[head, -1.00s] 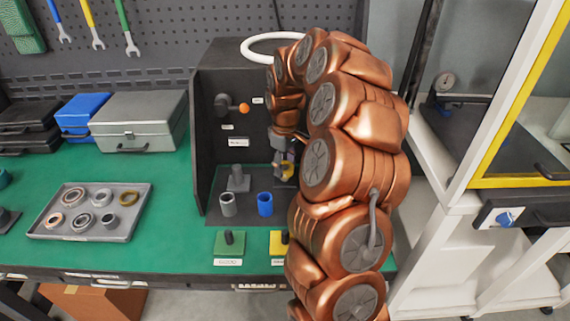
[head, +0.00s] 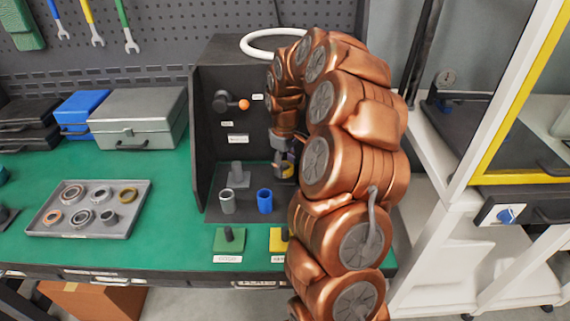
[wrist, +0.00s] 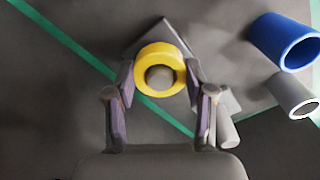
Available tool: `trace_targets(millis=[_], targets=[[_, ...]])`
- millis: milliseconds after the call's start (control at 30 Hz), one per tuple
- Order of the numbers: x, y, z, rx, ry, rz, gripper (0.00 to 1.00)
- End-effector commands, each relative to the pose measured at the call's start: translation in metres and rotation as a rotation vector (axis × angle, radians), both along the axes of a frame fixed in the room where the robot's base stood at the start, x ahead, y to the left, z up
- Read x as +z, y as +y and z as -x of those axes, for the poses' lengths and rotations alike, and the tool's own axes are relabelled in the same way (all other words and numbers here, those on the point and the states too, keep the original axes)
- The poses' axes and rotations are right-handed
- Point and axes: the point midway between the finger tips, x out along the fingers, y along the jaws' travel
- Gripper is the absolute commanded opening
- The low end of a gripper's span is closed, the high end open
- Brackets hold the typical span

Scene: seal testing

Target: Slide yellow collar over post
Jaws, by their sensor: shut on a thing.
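The yellow collar (wrist: 142,73) is a thick ring between the two fingers of my gripper (wrist: 160,84) in the wrist view. The fingers are shut on its sides. The round grey top of a post (wrist: 159,76) shows inside the collar's hole, with a grey angular base behind it. The collar appears to be over or around the post top; how far down it sits cannot be told. In the head view my gripper (head: 284,168) is low inside the dark booth at its right side, and the collar and post are mostly hidden by the fingers and my arm.
A blue tube (head: 265,202), a grey tube (head: 227,202) and a grey block with a stub (head: 237,176) stand left of my gripper. Green (head: 229,242) and yellow (head: 277,238) stands are in front. A tray of rings (head: 88,233) lies left. The booth wall (head: 200,150) bounds the left side.

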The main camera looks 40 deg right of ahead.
Motion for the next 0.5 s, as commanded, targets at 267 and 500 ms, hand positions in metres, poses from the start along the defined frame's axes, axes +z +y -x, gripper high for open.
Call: trace_targets(millis=[267,500], targets=[[-0.0043,-0.0004,-0.0002,0.000,-0.001,0.001,0.00],[-0.0077,-0.0003,-0.0003,0.000,-0.001,0.001,0.00]])
